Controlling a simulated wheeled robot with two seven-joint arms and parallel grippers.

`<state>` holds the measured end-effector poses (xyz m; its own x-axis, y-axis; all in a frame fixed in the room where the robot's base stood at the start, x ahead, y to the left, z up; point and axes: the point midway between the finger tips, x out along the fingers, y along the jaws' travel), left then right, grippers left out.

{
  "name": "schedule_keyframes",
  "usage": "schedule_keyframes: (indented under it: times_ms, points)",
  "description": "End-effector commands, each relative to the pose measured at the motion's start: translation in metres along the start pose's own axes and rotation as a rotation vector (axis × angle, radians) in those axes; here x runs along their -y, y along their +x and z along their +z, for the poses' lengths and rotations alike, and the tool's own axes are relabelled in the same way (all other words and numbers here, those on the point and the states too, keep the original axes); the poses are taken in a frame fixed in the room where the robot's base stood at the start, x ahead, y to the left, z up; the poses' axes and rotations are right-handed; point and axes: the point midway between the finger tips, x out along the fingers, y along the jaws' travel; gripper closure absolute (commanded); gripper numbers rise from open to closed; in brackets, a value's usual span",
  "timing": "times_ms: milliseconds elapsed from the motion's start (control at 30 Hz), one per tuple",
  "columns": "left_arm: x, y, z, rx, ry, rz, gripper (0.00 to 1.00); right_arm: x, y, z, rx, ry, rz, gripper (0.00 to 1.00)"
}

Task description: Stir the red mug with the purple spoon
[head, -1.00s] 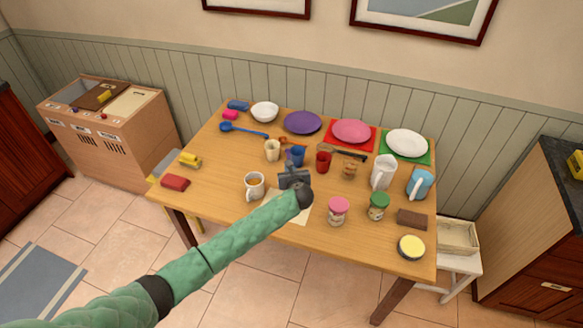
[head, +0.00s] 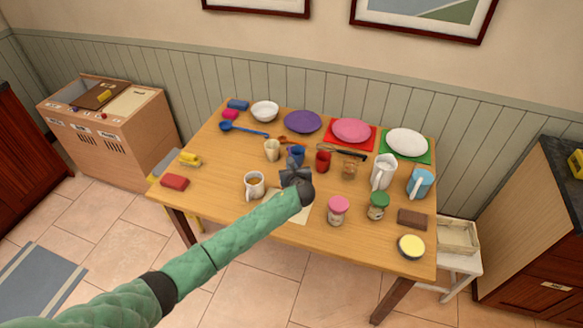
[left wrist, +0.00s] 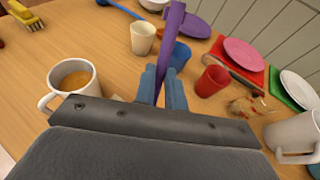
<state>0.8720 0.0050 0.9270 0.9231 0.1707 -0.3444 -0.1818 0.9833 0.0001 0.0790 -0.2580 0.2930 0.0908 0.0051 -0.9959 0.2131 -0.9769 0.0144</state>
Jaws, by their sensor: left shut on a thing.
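My left gripper (left wrist: 163,88) is shut on the purple spoon (left wrist: 172,38), which stands up from between the blue-grey fingers in the left wrist view. In the head view the gripper (head: 295,168) is over the middle of the table, and the spoon is mostly hidden there. The red mug (head: 323,161) stands upright just right of and beyond the gripper; it also shows in the left wrist view (left wrist: 212,81), right of the fingers. The spoon is apart from the red mug. A blue mug (head: 297,154) stands directly behind the gripper. My right gripper is not in view.
A white mug of brown liquid (head: 254,185) stands left of the gripper, a cream cup (head: 272,150) behind it. A white pitcher (head: 383,171), a pink-lidded jar (head: 338,210) and a green-lidded jar (head: 378,205) stand to the right.

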Motion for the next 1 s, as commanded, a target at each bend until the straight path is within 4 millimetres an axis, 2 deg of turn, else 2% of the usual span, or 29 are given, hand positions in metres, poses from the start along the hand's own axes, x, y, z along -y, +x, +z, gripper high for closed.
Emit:
schedule_keyframes:
  times_ms: [500,1000]
  points:
    - [0.000,0.000,0.030,0.000,0.000,0.000,1.00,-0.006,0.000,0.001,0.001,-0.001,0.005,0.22]
    - [0.000,0.000,0.063,0.001,-0.001,-0.001,1.00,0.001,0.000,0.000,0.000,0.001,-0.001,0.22]
